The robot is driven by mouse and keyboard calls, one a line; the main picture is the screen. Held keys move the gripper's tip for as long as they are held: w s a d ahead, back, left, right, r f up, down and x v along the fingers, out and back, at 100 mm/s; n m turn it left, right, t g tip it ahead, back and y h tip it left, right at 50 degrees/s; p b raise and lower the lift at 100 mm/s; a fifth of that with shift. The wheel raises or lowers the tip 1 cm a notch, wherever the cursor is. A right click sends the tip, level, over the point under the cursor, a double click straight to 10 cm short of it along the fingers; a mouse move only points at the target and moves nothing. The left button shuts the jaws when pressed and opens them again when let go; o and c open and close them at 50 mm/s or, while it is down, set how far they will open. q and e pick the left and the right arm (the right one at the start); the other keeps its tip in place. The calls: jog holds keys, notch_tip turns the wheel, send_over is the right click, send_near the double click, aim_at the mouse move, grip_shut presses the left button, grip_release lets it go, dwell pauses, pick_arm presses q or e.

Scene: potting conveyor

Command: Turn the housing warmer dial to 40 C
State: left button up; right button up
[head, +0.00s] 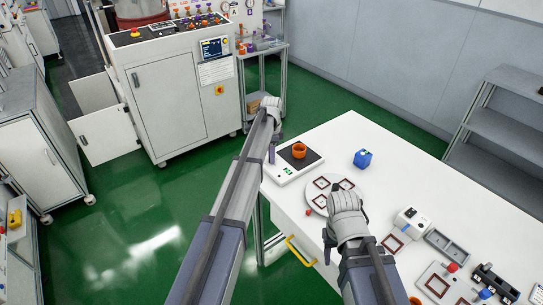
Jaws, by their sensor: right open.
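No dial marked with a temperature can be made out in the head view. A white plate with a red knob (452,267) and a dark-framed housing (437,286) lies on the white bench at the lower right. I cannot tell whether it is the housing warmer. My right gripper (330,245) is open over the bench's front left part, beside a round white plate (319,198), apart from the red knob. My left gripper (272,150) is at the bench's far left corner, near a flat device with a green display (286,171). Its jaws are too small to judge.
An orange cup (299,150) stands on the flat device's black pad. A white cabinet machine (172,100) stands behind on the green floor.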

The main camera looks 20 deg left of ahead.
pick_arm(q)
jog(key=o, duration=0.5)
jog(key=shift+c, duration=0.2)
jog(key=shift+r, duration=0.1)
notch_tip(320, 180, up, 8)
jog(key=p, duration=0.8)
jog(key=shift+f, duration=0.2)
